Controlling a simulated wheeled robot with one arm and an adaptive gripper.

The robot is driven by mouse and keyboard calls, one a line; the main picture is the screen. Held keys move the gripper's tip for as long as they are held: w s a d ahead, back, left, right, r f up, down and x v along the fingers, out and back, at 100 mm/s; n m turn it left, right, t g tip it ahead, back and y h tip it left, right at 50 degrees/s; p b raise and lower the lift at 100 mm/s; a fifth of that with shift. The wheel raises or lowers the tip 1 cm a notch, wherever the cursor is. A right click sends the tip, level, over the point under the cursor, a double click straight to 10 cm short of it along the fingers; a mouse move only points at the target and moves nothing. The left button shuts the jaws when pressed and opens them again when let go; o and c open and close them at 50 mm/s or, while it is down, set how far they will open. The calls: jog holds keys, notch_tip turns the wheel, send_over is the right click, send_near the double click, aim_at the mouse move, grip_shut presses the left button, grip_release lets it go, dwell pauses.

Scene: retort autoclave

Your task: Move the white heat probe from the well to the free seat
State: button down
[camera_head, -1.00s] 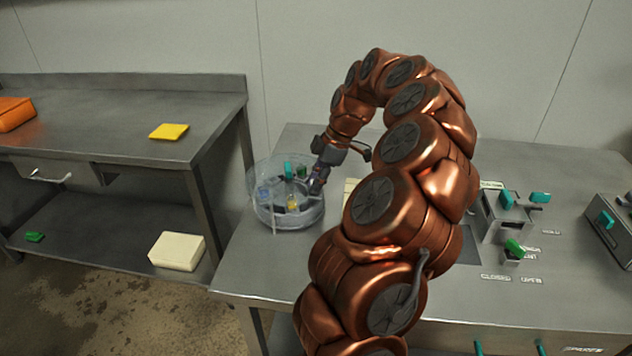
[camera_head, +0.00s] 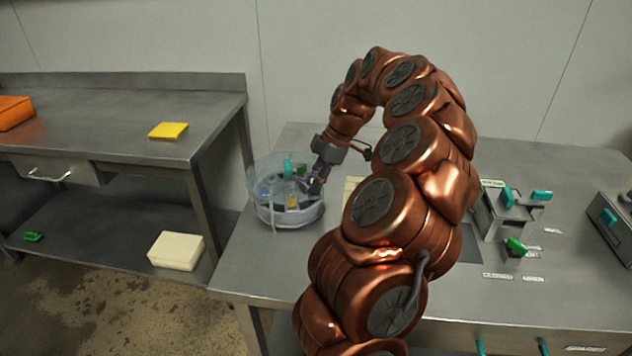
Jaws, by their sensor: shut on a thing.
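A clear round vessel (camera_head: 288,214) stands on the left end of the steel table, with a teal piece (camera_head: 288,167), a green piece (camera_head: 301,169) and other small coloured parts in it. My gripper (camera_head: 315,186) reaches down at its right side, with the fingertips inside or just over the rim. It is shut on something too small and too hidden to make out. I cannot pick out the white heat probe, the well or the free seat. My arm covers the table's middle.
A device with teal handles (camera_head: 507,198) and a green lever (camera_head: 516,246) stand right of my arm, with another box (camera_head: 612,217) farther right. A pale panel (camera_head: 352,187) lies beside the vessel. A separate workbench (camera_head: 120,125) stands left, beyond a gap.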

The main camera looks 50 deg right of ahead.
jog(key=c, duration=0.9)
grip_release()
jog(key=shift+c, duration=0.2)
jog(key=o, duration=0.4)
jog(key=shift+r+p, duration=0.85)
jog(key=shift+r, duration=2.65)
